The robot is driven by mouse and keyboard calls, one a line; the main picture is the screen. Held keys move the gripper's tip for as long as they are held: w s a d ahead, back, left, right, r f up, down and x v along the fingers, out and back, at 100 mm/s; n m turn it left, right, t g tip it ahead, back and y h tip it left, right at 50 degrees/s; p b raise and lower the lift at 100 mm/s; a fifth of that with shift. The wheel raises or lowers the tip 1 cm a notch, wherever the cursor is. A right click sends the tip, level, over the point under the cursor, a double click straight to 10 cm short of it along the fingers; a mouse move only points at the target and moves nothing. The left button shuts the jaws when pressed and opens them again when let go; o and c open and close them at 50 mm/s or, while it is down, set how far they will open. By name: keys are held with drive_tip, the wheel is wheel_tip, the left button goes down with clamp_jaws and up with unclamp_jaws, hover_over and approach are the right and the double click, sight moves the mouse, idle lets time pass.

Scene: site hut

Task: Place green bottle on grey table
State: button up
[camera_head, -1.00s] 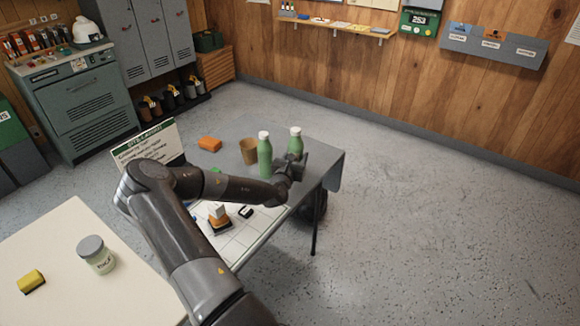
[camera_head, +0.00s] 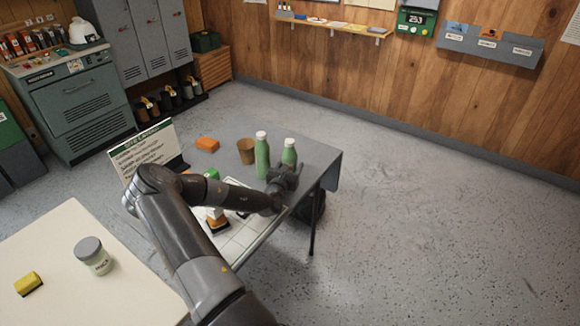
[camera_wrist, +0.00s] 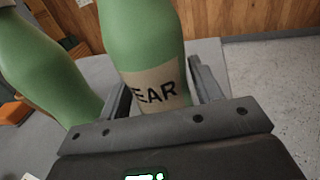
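A green bottle (camera_head: 289,152) with a white cap is upright between the fingers of my gripper (camera_head: 286,168). In the wrist view this green bottle (camera_wrist: 148,45) fills the space between both fingers, and its label reads "EAR". My gripper looks shut on it. The grey table (camera_head: 318,160) is under it, and the bottle is over the right part of the top. Its base is hidden by my gripper, so I cannot tell whether it touches the table. A second green bottle (camera_head: 262,156) with a white cap stands just to its left.
A cream table (camera_head: 110,295) at the lower left holds a jar (camera_head: 93,256) and a yellow block (camera_head: 28,284).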

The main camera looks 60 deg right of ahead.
drive_tip(key=shift+o, duration=1.2)
drive_tip(key=shift+r, duration=0.2)
drive_tip(key=v, duration=1.2)
